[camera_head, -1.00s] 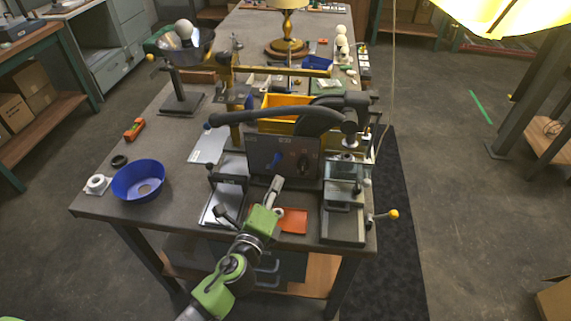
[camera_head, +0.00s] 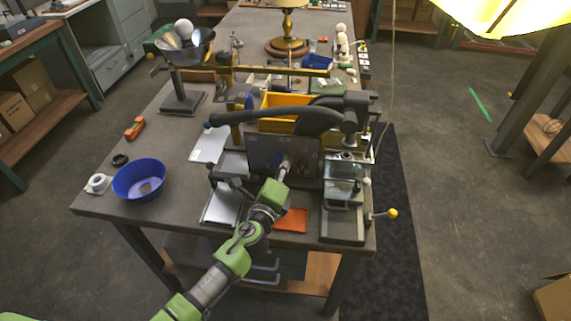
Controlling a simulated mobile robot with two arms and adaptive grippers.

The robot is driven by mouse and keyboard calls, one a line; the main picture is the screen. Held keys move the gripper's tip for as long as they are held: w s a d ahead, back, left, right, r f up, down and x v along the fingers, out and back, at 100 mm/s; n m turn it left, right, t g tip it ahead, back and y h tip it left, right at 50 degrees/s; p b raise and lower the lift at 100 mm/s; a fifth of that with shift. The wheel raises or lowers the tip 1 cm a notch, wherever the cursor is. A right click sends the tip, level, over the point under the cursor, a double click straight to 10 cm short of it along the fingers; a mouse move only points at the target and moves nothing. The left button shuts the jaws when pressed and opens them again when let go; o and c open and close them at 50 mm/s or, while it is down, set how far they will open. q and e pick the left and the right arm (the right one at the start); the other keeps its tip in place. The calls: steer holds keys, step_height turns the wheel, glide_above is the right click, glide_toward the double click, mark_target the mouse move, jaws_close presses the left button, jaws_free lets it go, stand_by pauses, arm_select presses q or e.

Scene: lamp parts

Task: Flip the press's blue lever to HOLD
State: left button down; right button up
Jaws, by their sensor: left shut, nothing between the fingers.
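The press's dark upright panel (camera_head: 259,148) stands near the front edge of the bench. My left gripper (camera_head: 284,165) is shut with nothing held, its tip in front of the panel's middle, at or very close to the lever. The blue lever is mostly hidden behind the fingers, so I cannot tell its position or whether I touch it. The panel's labels are too small to read. My right gripper is not in view.
A long black handle (camera_head: 288,118) spans above the panel. A clear-guarded fixture (camera_head: 343,178) with a yellow-knobbed crank (camera_head: 393,213) stands right. An orange pad (camera_head: 292,220) lies below my gripper.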

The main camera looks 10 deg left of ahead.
mark_target(266, 148)
arm_select(q)
steer(key=n+b, duration=0.1)
steer(key=a+r+n+b, duration=0.1)
steer(key=a+n+b, duration=0.1)
steer(key=n, duration=0.1)
steer(key=shift+a+r+t+h+b, duration=0.15)
steer(key=shift+r+t+h+b, duration=0.15)
steer(key=shift+t+b, duration=0.1)
steer(key=a+n+b, duration=0.1)
steer(key=n, duration=0.1)
steer(key=a+n+b, duration=0.1)
steer(key=n, duration=0.1)
steer(key=shift+a+r+n+t, duration=0.2)
steer(key=shift+n+t, duration=0.2)
steer(key=shift+a+n+b, duration=0.45)
steer(key=shift+a+n, duration=0.35)
steer(key=shift+n, duration=0.6)
steer(key=shift+a, duration=0.1)
steer(key=shift+s, duration=0.1)
